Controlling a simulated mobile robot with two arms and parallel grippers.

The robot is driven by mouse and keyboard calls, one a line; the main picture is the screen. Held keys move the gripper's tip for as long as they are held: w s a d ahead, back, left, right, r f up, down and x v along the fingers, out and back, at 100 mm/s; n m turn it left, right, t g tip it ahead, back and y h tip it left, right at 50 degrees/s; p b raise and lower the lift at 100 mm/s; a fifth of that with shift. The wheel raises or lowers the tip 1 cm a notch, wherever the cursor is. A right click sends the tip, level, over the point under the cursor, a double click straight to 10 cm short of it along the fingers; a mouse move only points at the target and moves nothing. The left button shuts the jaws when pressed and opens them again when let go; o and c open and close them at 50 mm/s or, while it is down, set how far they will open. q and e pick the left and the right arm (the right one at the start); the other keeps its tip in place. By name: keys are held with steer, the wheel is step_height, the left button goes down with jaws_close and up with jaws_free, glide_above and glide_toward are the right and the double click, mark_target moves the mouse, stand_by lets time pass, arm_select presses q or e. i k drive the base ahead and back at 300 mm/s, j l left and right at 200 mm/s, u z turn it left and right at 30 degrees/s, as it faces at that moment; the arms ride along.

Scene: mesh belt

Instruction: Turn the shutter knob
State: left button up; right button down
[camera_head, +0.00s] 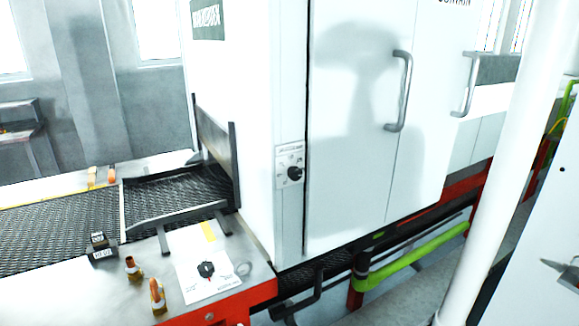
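A black rotary knob (295,173) sits on a small light panel (284,156) on the white cabinet's narrow front strip, left of the doors. A second black knob (206,269) sits on a white plate (196,251) on the metal bench top at lower left. The labels beside both knobs are too small to read, so I cannot tell which is the shutter knob. Neither of my grippers shows in this view, and nothing touches either knob.
The white cabinet (345,130) has two door handles (399,92) (467,84). A dark mesh belt (50,232) runs into its left side. Brass fittings (157,294) and a small black block (101,247) stand on the bench. A white pole (507,170) rises at right.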

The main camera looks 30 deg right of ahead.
mark_target(294, 172)
steer(key=l+u, duration=0.25)
steer(key=l, duration=1.6)
